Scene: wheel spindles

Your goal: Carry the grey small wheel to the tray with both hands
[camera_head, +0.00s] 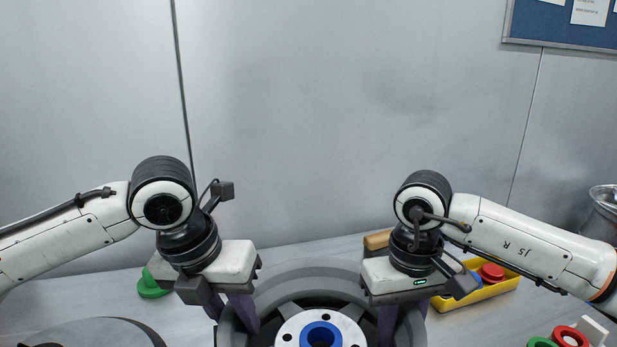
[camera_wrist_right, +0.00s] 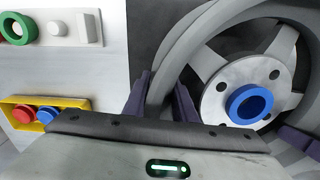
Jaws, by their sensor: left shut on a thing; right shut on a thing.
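The grey wheel (camera_head: 308,273) is at the bottom centre of the head view, with a pale hub and a blue ring (camera_head: 321,336) at its middle; its lower part is cut off by the frame. My left gripper (camera_head: 232,308) is shut on the left side of its rim, and my right gripper (camera_head: 402,315) is shut on the right side. The right wrist view shows the rim passing between the right gripper's fingers (camera_wrist_right: 161,98), with the spoked wheel (camera_wrist_right: 222,68) beside them. I cannot tell whether the wheel touches the table. No tray for it is clearly identifiable.
A yellow box (camera_head: 484,296) with red and blue pieces lies behind my right gripper. Green and red rings (camera_head: 570,338) lie at the lower right. A green piece (camera_head: 150,286) is behind my left arm. A grey round thing (camera_head: 85,334) is at the lower left.

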